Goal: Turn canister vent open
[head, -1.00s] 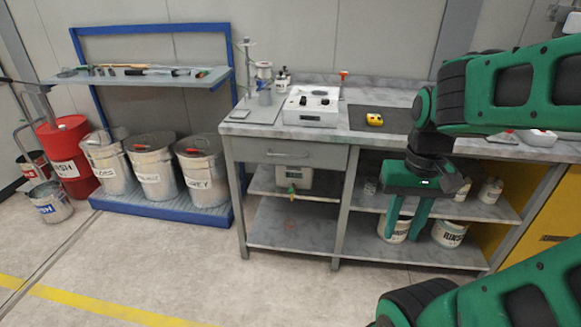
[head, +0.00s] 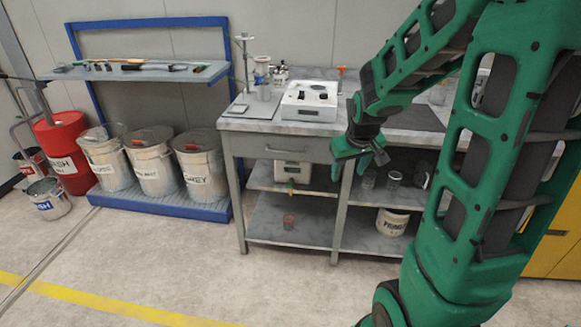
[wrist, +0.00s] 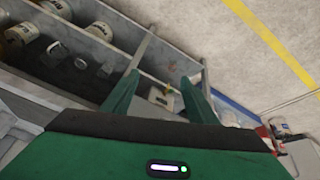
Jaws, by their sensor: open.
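A white canister (head: 287,171) stands on the upper shelf under the drawer of the workbench. A small green and yellow tap (head: 291,184) shows low on its front. I cannot make out a vent on the canister or how it is set. My gripper (head: 358,164) is open and empty, in front of the bench just right of the drawer, to the right of the canister. In the wrist view, the canister (wrist: 163,103) shows small and farther off, between the two green fingers of my gripper (wrist: 160,78). Nothing touches the fingers.
The bench's middle post (head: 340,215) stands right of the canister. Jars and a white bucket (head: 391,222) are on the right shelves. A small reddish cup (head: 289,221) is on the lower shelf. Labelled drums (head: 201,170) stand left. The floor in front is clear.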

